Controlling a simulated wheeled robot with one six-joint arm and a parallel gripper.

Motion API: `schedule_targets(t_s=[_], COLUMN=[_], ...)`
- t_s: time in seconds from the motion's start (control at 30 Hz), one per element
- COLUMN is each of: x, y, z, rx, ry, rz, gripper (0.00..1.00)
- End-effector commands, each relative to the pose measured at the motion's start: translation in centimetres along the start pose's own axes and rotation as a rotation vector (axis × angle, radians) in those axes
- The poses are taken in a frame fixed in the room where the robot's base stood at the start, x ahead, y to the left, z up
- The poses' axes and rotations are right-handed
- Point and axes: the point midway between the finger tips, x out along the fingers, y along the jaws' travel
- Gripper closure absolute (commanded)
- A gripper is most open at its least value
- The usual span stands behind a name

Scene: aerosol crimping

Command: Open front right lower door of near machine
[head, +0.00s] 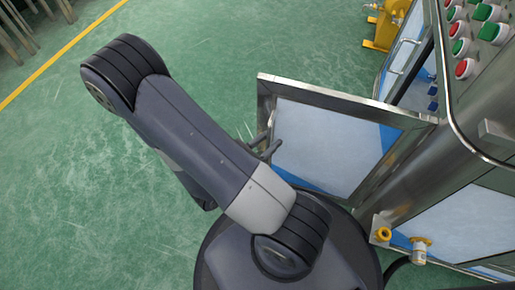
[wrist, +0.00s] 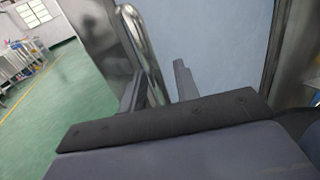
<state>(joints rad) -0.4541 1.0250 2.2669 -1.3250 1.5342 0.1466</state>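The near machine's lower door (head: 330,143), a steel frame around a pale blue panel, stands swung out from the machine body in the head view. In the wrist view its panel (wrist: 225,50) fills the upper right. The door's bar handle (wrist: 150,55) is a bent metal tube that runs down between my fingers. My gripper (wrist: 158,88) is open, with one finger on each side of the handle and a visible gap to the right finger. In the head view my gripper (head: 269,147) is at the door's left part, mostly hidden behind my arm.
The machine's control panel (head: 478,35) with red and green buttons is at upper right. Yellow-capped fittings (head: 383,234) stick out low beside the door. A yellow machine part (head: 385,28) stands at the back. Green floor (head: 220,60) is clear to the left of the door.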

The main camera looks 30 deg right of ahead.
Motion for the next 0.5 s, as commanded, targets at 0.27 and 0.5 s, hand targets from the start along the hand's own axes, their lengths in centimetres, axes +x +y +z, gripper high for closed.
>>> schedule_targets(t_s=[0.27,0.5], x=[-2.9,-6.3], y=[0.1,0.0], z=[0.2,0.2], rx=[0.001,0.001], ry=[0.0,0.0], rz=[0.006,0.005], gripper=[0.7,0.7])
